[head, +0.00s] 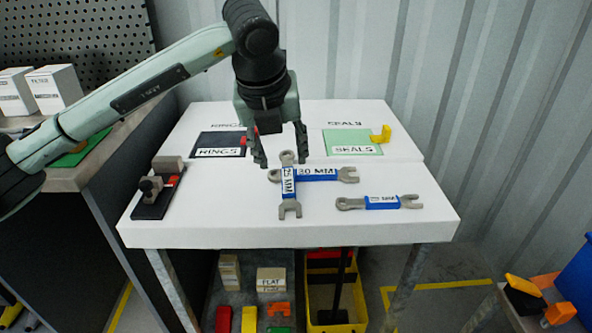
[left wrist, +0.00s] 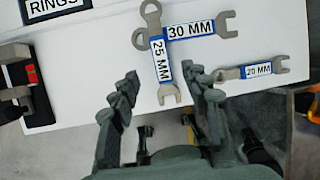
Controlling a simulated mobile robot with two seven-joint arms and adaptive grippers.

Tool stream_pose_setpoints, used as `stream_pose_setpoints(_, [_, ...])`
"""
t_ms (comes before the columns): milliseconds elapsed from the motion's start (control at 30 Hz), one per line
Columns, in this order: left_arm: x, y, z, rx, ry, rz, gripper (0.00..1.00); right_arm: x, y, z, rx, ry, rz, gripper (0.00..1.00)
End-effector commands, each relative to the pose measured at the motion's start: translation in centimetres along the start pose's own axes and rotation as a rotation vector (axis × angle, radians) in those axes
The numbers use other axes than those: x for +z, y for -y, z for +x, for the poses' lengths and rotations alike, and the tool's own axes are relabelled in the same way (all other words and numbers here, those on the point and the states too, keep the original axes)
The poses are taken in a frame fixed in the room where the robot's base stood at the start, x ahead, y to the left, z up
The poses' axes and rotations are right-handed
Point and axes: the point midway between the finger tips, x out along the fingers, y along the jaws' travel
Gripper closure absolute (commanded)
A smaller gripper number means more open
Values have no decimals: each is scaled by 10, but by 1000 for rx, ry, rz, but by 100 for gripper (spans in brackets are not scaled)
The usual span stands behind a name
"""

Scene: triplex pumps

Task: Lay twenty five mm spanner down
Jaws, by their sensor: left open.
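The 25 mm spanner (head: 289,188) has a blue and white label and lies on the white table (head: 235,215), its upper part crossing the left end of the 30 mm spanner (head: 325,174). It points toward the table's front edge, open jaw nearest. In the left wrist view the 25 mm spanner (left wrist: 162,62) seems to rest over the 30 mm spanner (left wrist: 190,30). My left gripper (head: 281,161) is open and empty, its fingers pointing down above the 25 mm spanner's ring end. It also shows open in the left wrist view (left wrist: 161,82). My right gripper is out of view.
The 20 mm spanner (head: 381,202) lies to the right. A dark RINGS mat (head: 208,140) and a green SEALS mat (head: 350,137) lie behind, with a yellow part (head: 381,134) at the latter. A dark clamp-like fixture (head: 156,192) stands at the left. The front left tabletop is clear.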

Motion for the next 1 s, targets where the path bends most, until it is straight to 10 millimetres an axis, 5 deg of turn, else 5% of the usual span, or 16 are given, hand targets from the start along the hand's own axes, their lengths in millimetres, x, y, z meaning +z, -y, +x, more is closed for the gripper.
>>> stream_pose_setpoints(500, [-3,2,66,1,-4,0,53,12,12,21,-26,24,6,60])
stream_pose_setpoints(833, [-3,2,75,0,-1,1,53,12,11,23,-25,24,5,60])
stream_pose_setpoints(1000, [-3,2,75,0,-1,1,73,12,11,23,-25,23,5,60])
